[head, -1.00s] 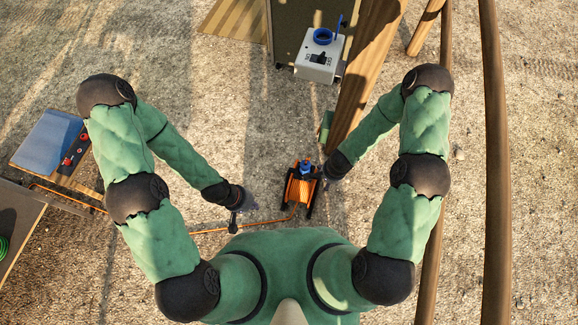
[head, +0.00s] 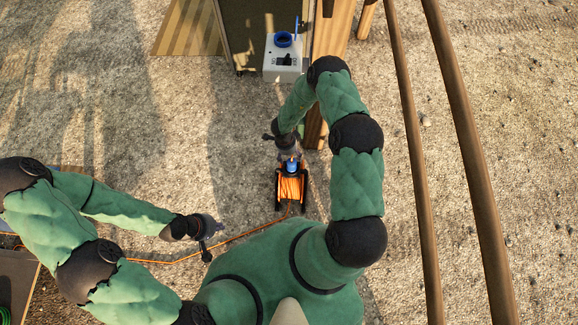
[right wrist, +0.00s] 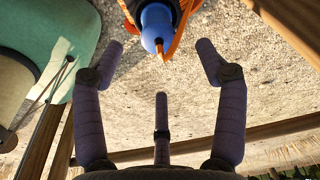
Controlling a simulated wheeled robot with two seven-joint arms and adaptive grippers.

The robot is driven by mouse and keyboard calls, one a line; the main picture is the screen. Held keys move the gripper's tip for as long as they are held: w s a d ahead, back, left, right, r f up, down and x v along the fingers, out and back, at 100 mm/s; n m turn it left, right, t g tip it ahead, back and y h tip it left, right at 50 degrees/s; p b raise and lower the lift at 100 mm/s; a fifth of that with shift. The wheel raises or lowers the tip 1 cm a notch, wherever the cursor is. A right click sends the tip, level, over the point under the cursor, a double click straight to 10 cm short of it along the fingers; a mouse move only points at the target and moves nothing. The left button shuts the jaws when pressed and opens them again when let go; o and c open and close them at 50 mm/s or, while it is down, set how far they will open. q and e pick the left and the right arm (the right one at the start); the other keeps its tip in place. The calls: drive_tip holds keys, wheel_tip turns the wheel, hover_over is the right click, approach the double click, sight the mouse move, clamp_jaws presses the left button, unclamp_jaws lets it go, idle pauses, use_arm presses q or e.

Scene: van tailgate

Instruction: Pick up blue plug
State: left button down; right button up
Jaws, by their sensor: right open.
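The blue plug (head: 292,167) sits at the far end of an orange cable reel (head: 291,188) on the gravel. In the right wrist view, the blue plug (right wrist: 157,27) is at the top centre, with an orange cable beside it. My right gripper (head: 286,150) is just beyond the plug in the head view, its fingers partly unclear there. In the right wrist view, its fingers (right wrist: 160,62) are spread and empty, with the plug ahead of the fingertips and not between them. My left gripper (head: 207,240) is low at the left, near the orange cable; its fingers are too small to judge.
A grey box (head: 283,60) with a blue-ringed socket (head: 283,40) stands at the top. A wooden post (head: 325,60) is close to my right arm. Long poles (head: 415,150) run down the right side. Open gravel (head: 130,130) lies to the left.

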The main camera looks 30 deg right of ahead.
sight(291, 161)
drive_tip(key=f, duration=0.2)
drive_tip(key=f+b, duration=0.1)
drive_tip(key=f, duration=0.1)
drive_tip(key=shift+s+d, duration=0.1)
drive_tip(key=shift+d, duration=0.1)
drive_tip(key=f+b, duration=0.2)
drive_tip(key=f, duration=0.1)
drive_tip(key=f+b, duration=0.1)
drive_tip(key=f, duration=0.1)
drive_tip(key=shift+s+d, duration=0.2)
drive_tip(key=shift+d, duration=0.05)
drive_tip(key=shift+r, duration=0.1)
drive_tip(key=c, duration=1.3)
